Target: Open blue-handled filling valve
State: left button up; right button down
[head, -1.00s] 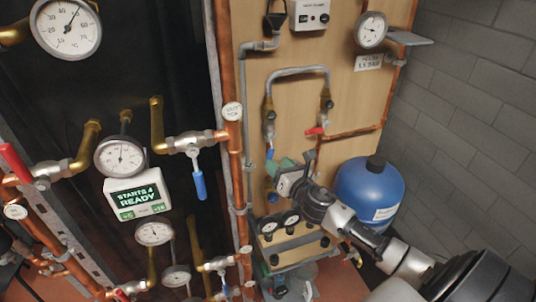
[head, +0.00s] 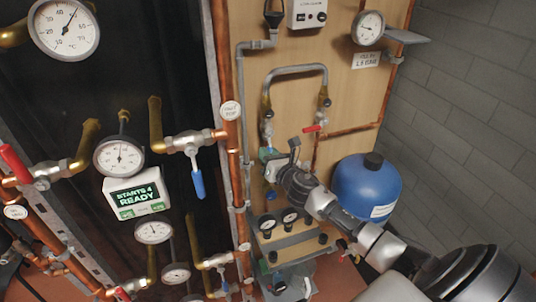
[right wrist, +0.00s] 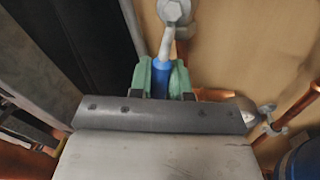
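The filling loop is a grey U-shaped hose (head: 295,69) on the wooden board. Its left leg ends at a valve with a blue handle, mostly hidden in the head view by my right gripper (head: 270,154). In the right wrist view the blue handle (right wrist: 160,78) hangs down from a grey valve body (right wrist: 174,12). The green fingers of my right gripper (right wrist: 161,80) lie on both sides of the handle, with no clear gap. The loop's right leg has a red lever (head: 314,128). My left gripper is not in view.
A blue tank (head: 366,190) stands right of my right arm. Another blue-handled valve (head: 198,182) hangs on the left pipework, beside a copper riser (head: 228,70). A display (head: 138,195) reads "STARTS 4 READY".

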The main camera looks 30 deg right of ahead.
jog(key=d+n+p, duration=0.1)
jog(key=n+p, duration=0.1)
jog(key=n, duration=0.1)
jog(key=shift+s+d+g, duration=0.2)
jog(key=shift+d+g, duration=0.1)
jog(key=shift+d, duration=0.1)
jog(key=c, duration=1.1)
grip_release()
jog(key=shift+f, duration=0.1)
jog(key=shift+s+a+r+b, duration=0.2)
jog(key=shift+s+b, duration=0.2)
jog(key=shift+s, duration=2.35)
jog(key=shift+s+a+r+b, duration=0.15)
jog(key=shift+s+b, duration=0.2)
jog(key=shift+s, duration=2.35)
jog(key=shift+d, duration=0.1)
